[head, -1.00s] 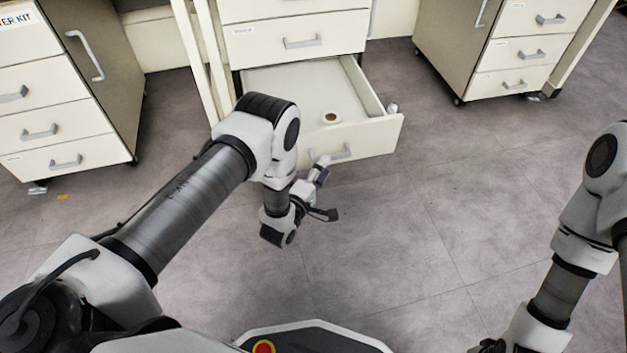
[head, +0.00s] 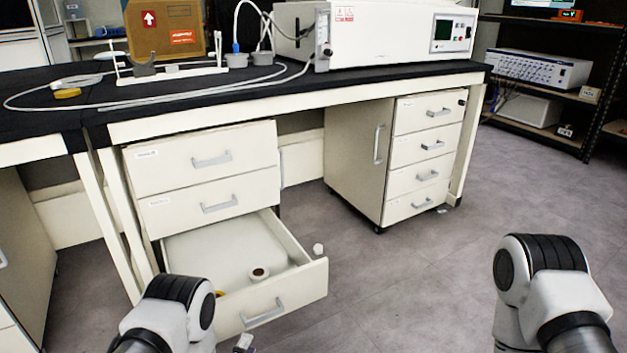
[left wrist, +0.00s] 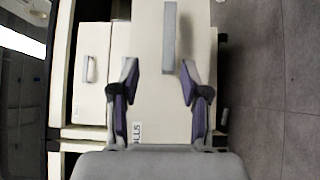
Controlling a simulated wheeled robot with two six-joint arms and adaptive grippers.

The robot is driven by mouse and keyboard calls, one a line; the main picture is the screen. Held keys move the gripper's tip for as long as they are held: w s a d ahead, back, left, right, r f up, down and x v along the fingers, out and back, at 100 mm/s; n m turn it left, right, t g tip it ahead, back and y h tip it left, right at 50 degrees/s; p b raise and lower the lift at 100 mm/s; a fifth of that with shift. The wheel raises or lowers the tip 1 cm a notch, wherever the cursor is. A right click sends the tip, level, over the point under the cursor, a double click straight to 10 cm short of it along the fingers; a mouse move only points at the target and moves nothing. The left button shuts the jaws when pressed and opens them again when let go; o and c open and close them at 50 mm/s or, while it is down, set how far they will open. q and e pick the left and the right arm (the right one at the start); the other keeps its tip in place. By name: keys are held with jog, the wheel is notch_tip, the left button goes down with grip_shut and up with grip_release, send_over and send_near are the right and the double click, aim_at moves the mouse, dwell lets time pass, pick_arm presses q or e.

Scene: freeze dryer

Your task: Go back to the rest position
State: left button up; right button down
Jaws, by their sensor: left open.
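My left gripper (left wrist: 158,80) is open and empty in the left wrist view, its purple-padded fingers apart in front of a pale drawer front with a grey handle (left wrist: 170,38). In the head view only a small part of the left gripper (head: 243,343) shows at the bottom edge, below the open drawer (head: 290,292); my left arm hides the rest. My right arm (head: 545,290) shows at the lower right, but its gripper is out of view.
The open drawer juts out from the left cabinet and holds a small tape roll (head: 260,273). A second cabinet (head: 380,160) stands under the black-topped bench (head: 400,85), which carries a white instrument (head: 380,35). The grey floor (head: 400,270) between the arms is clear.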

pick_arm(q)
notch_tip(320, 180, up, 4)
jog(key=a+g+y+p, duration=0.1)
jog(key=a+g, duration=0.1)
jog(key=a, duration=0.1)
jog(key=s+a+f+m+g+y, duration=0.1)
jog(key=s+f+m+g, duration=0.3)
jog(key=s+m+g, duration=0.75)
jog(key=s+a+f+m+g+y, duration=0.15)
jog(key=s+f+m+g, duration=0.3)
jog(key=s, duration=1.35)
notch_tip(320, 180, up, 38)
jog(key=p, duration=3.8)
jog(key=shift+n, duration=0.3)
